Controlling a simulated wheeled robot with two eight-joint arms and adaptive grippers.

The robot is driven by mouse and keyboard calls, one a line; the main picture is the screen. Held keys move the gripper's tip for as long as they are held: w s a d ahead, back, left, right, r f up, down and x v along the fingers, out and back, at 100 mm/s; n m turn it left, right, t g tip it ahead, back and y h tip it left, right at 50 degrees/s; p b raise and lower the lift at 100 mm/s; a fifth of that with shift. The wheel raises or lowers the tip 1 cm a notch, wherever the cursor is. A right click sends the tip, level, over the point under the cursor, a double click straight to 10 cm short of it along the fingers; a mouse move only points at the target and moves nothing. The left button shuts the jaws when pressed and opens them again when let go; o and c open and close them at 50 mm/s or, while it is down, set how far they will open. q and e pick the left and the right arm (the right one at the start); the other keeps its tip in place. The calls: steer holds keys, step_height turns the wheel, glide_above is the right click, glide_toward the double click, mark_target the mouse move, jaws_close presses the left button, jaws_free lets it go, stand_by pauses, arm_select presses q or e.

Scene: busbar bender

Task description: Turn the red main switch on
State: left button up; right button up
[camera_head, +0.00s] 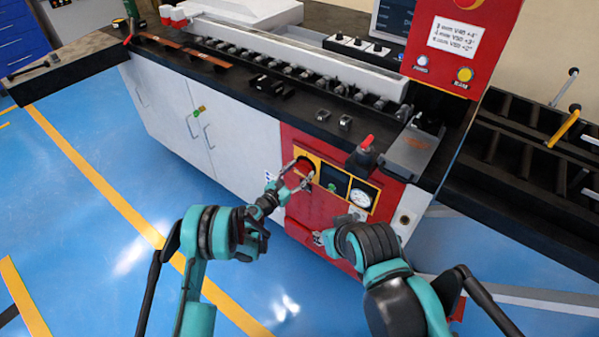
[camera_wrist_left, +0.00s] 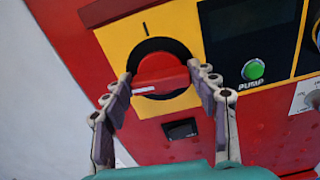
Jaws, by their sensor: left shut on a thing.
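The red main switch (camera_head: 303,166) sits on a yellow plate on the machine's red front panel. In the left wrist view the red knob (camera_wrist_left: 160,68) has a black ring around it, and a white mark on its bar points left. A black line mark is on the yellow plate above the ring. My left gripper (camera_head: 298,181) has its fingers on either side of the knob's bar, and it is shut on it; the fingers also show in the left wrist view (camera_wrist_left: 160,86). My right gripper (camera_head: 320,238) is in front of the lower red panel, small and partly hidden by its wrist.
Right of the switch are a dark display (camera_head: 334,179), a green pump button (camera_wrist_left: 253,69) and a round gauge (camera_head: 361,195). The black worktop (camera_head: 300,105) overhangs above. White cabinet doors (camera_head: 200,120) stand to the left, with clear blue floor in front.

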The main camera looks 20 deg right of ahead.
arm_select(q)
steer(key=m, duration=0.8)
steer(key=shift+s+d+m, duration=0.1)
steer(key=shift+m, duration=0.3)
steer(key=m, duration=0.4)
steer(key=shift+f, duration=0.1)
steer(key=shift+f+m, duration=0.1)
steer(key=shift+m, duration=1.9)
steer(key=o, duration=1.1)
steer(key=shift+o, duration=0.2)
